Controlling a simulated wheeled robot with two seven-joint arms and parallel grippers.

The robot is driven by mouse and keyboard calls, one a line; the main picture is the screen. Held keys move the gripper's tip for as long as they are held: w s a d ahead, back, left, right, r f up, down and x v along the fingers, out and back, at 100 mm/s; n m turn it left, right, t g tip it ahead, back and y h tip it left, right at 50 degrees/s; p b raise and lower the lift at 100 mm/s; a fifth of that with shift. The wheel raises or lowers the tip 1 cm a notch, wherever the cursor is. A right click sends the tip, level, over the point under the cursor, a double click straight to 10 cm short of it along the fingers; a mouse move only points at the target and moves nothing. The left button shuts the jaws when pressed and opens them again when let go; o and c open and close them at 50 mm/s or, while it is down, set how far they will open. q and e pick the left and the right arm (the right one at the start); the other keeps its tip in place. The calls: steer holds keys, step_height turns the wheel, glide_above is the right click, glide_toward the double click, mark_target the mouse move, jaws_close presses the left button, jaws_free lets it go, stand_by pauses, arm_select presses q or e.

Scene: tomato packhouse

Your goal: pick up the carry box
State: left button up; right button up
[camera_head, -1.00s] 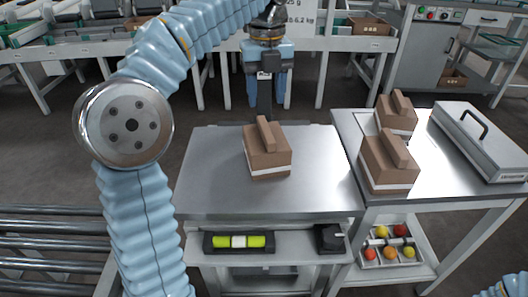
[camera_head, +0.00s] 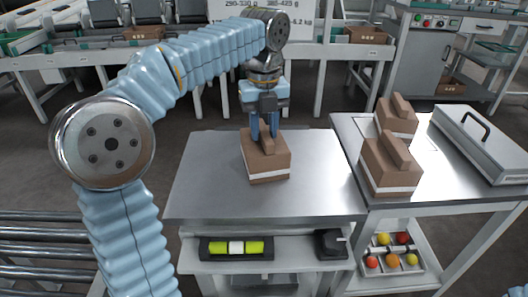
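A brown cardboard carry box (camera_head: 267,169) with a raised top handle and a white band stands upright on the left steel table (camera_head: 205,190). My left gripper (camera_head: 264,134) points down right over it, with its two blue fingers apart at the handle. The fingers hide part of the handle, and I cannot tell whether they touch it. Two similar boxes, a front one (camera_head: 390,168) and a back one (camera_head: 396,118), stand on the right table. My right gripper is out of view; only a bit of my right arm shows at the lower right corner.
A steel lid with a black handle (camera_head: 481,143) lies on the right table. Below are a tray of tomatoes (camera_head: 393,263), a green-yellow roll in a black holder (camera_head: 237,247) and a small black device (camera_head: 330,243). Metal rollers (camera_head: 38,237) are at left. The left tabletop around the box is clear.

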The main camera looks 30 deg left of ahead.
arm_select(q)
jaws_close()
